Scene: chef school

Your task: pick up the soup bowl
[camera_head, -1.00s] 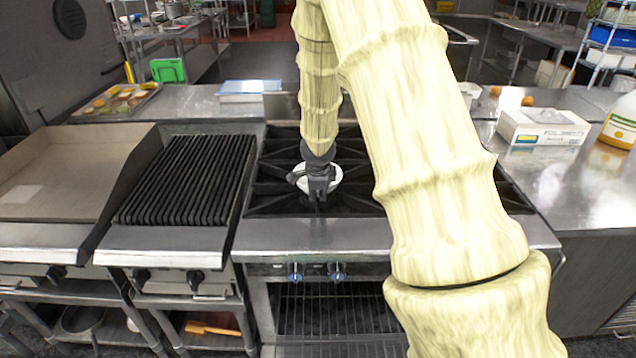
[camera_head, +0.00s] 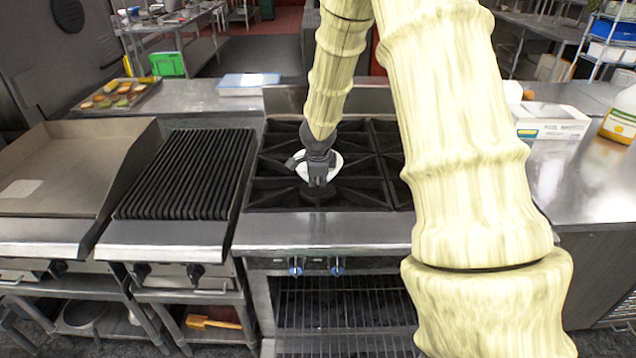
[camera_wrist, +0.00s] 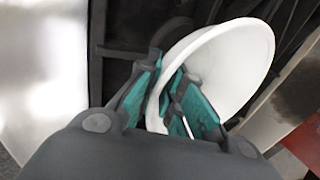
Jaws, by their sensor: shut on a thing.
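The white soup bowl (camera_wrist: 232,62) fills the upper right of the wrist view, tilted, with its near rim between the teal-padded fingers of my gripper (camera_wrist: 172,100). The gripper is shut on that rim. In the head view the bowl (camera_head: 332,165) shows as a white round shape over the black stove grates, partly hidden behind my gripper (camera_head: 316,180). I cannot tell clearly whether the bowl is clear of the grates.
The stove's black grates (camera_head: 275,187) lie beneath, with a ribbed grill (camera_head: 188,172) and a flat griddle (camera_head: 65,170) to the left. A white box (camera_head: 550,123) and a jug (camera_head: 622,118) stand on the right counter.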

